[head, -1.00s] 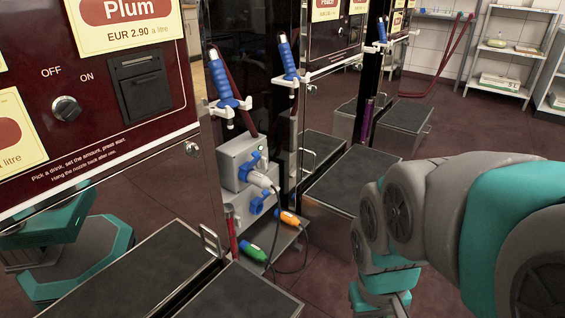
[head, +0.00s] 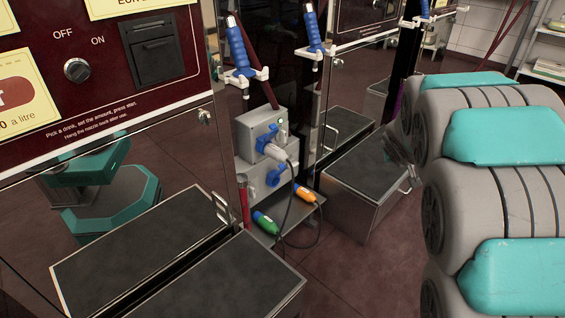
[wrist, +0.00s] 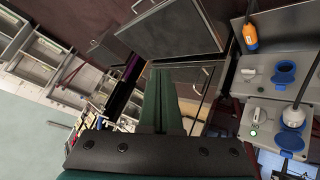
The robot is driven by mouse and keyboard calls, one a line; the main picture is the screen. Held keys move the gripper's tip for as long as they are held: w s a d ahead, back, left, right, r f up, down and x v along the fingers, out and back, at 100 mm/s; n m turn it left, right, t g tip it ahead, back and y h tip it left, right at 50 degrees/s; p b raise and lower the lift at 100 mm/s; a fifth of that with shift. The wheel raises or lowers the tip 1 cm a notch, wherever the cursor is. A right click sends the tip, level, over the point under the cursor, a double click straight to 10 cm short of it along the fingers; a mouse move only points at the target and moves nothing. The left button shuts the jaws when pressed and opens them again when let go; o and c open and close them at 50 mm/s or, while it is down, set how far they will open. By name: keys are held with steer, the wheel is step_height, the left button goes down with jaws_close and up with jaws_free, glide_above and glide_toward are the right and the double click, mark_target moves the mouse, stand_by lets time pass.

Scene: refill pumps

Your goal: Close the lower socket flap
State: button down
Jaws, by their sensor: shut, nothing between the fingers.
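The grey socket box (head: 246,135) stands low beside the dispenser cabinet. Its upper socket holds a grey plug (head: 272,152) under a raised blue flap. The lower socket's blue flap (head: 275,174) appears to stand out from the box, but its exact angle is unclear. In the wrist view, which is upside down, the lower socket's blue parts (wrist: 285,70) are at the right, above the plugged socket (wrist: 293,117). My gripper (wrist: 164,76) is shut and empty, left of the box and apart from it. In the head view my arm hides its fingertips.
Green (head: 265,222) and orange (head: 306,195) connectors lie on a small shelf under the box, with a dark cable looping down. Dark-topped steps (head: 130,243) stand in front. Blue nozzles (head: 238,50) hang above. Some floor is clear right of the shelf.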

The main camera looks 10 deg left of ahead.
steer(key=w+a+f+n+t+y, duration=0.2)
steer(key=w+a, duration=0.2)
steer(key=w, duration=0.3)
steer(key=n+g+y, duration=0.3)
steer(key=n+y, duration=0.3)
steer(key=y, duration=0.6)
glide_toward(283, 168)
step_height(283, 168, up, 3)
steer(key=a, duration=0.1)
steer(key=shift+x, duration=5)
steer(key=shift+w+d+f, duration=0.1)
steer(key=shift+d+f, duration=0.05)
steer(key=shift+f, duration=0.05)
steer(key=shift+d+f, duration=0.1)
steer(key=shift+d+t+b, duration=0.15)
steer(key=shift+t+b, duration=0.15)
steer(key=shift+b, duration=0.15)
